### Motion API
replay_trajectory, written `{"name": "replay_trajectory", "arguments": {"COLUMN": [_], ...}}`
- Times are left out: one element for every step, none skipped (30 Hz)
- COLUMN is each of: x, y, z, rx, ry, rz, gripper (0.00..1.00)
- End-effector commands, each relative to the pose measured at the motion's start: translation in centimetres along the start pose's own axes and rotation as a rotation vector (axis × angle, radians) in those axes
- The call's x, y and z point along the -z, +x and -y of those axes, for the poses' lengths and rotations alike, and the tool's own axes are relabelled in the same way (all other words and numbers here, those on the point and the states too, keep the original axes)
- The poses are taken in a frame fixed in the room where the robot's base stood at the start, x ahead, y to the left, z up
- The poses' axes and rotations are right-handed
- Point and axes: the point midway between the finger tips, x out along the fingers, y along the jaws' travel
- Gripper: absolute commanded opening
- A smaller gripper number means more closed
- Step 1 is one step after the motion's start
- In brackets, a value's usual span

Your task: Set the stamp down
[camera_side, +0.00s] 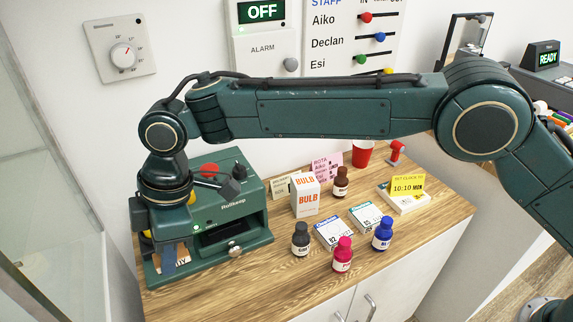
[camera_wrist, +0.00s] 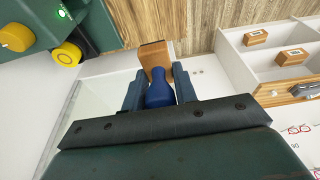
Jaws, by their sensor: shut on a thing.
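The stamp has a dark blue handle (camera_wrist: 160,92) and a flat wooden block (camera_wrist: 154,56) at its far end. In the wrist view the handle stands between the two blue-grey fingers of my gripper (camera_wrist: 157,76), which is shut on it. The block sticks out past the fingertips. In the side view my gripper is at the left, in front of the green machine, and the stamp is hard to make out there. I cannot tell whether the block touches anything.
A green machine (camera_side: 250,220) stands at the left of the wooden cabinet top (camera_side: 285,265). To its right are small bottles, including a black one (camera_side: 300,240), a pink one (camera_side: 343,256) and a blue one (camera_side: 382,234), boxes and a red cup (camera_side: 362,154). The front right top is clear.

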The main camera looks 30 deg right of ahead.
Motion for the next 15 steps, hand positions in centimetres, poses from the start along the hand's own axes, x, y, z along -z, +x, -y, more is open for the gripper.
{"name": "replay_trajectory", "arguments": {"x": [0.9, 1.3, 1.7, 2.0, 2.4, 2.7, 2.9, 3.0, 3.2, 3.3, 3.4, 3.4, 3.5, 3.5, 3.5], "y": [0.3, 0.4, 0.6, 0.7, 0.7, 0.8, 0.9, 1.0, 1.0, 1.0, 1.0, 1.0, 1.0, 1.0, 1.0], "z": [0.2, 0.3, 0.4, 0.5, 0.6, 0.7, 0.8, 0.8, 0.9, 0.9, 0.9, 0.9, 0.9, 0.9, 0.9], "rx": [-0.002, -0.003, -0.005, -0.006, -0.008, -0.008, -0.009, -0.010, -0.011, -0.011, -0.011, -0.012, -0.012, -0.012, -0.012], "ry": [0.004, 0.010, 0.015, 0.020, 0.024, 0.027, 0.030, 0.033, 0.035, 0.037, 0.038, 0.039, 0.039, 0.039, 0.040], "rz": [-0.001, -0.001, -0.002, -0.002, -0.003, -0.002, -0.002, -0.003, -0.003, -0.003, -0.004, -0.004, -0.004, -0.004, -0.004], "gripper": [0.06, 0.06, 0.06, 0.06, 0.06, 0.06, 0.06, 0.06, 0.06, 0.06, 0.06, 0.06, 0.06, 0.06, 0.06]}}
